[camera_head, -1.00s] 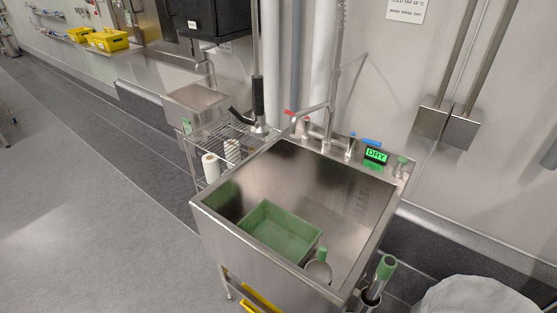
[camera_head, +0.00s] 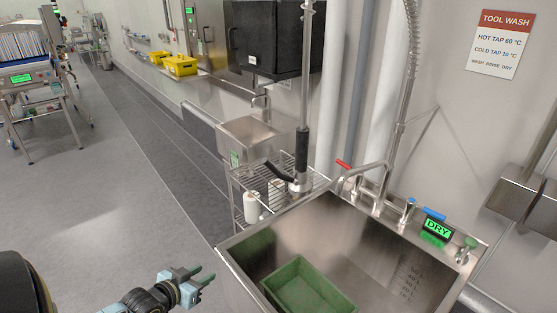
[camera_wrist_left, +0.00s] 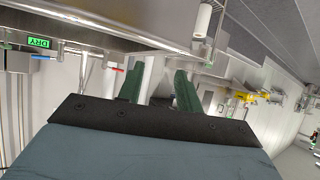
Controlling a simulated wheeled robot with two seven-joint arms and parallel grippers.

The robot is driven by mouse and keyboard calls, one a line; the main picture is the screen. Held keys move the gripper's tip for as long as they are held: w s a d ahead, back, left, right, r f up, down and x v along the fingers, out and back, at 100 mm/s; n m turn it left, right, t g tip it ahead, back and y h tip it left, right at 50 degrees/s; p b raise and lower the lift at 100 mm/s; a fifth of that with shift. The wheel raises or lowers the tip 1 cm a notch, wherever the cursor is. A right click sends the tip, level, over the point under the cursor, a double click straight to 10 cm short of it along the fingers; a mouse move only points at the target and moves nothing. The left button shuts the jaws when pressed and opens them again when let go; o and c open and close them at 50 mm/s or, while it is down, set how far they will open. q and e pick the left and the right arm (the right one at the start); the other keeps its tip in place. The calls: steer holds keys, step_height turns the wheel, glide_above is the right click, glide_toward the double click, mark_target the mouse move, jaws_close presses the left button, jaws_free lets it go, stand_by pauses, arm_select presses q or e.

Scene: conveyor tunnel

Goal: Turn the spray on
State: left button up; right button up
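The spray (camera_head: 302,150) hangs upright in the head view, with a black grip on a metal pipe and a black lever (camera_head: 279,172) low on its left. Its nozzle end is over the wire rack, left of the sink. My left gripper (camera_head: 203,281) is at the bottom of the head view, left of the sink, below and well apart from the spray. Its green fingers stand apart with nothing between them, as the left wrist view (camera_wrist_left: 160,88) also shows. My right gripper is in neither view.
The steel sink (camera_head: 330,225) holds a green tub (camera_head: 305,288). Its back ledge has a tap with a red lever (camera_head: 343,164), a blue lever (camera_head: 434,213) and a lit DRY display (camera_head: 437,229). A wire rack (camera_head: 238,201) stands left of the sink. Open floor lies left.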

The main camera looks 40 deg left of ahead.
arm_select(q)
steer(key=w+d+r+m+t+h+p, duration=0.1)
steer(key=w+r+t, duration=0.1)
steer(key=r, duration=0.6)
steer(key=w+d+r+t+h, duration=0.1)
steer(key=w+d+r, duration=0.1)
steer(key=r, duration=0.6)
steer(key=m+t+h+p, duration=0.1)
steer(key=m+t+h, duration=0.1)
steer(key=h, duration=0.2)
glide_toward(273, 170)
steer(key=x, duration=0.7)
steer(key=p+x, duration=0.1)
steer(key=x, duration=0.2)
steer(key=shift+w+a+f, duration=0.25)
steer(key=shift+w+f, duration=0.05)
steer(key=shift+w, duration=0.1)
jaws_close()
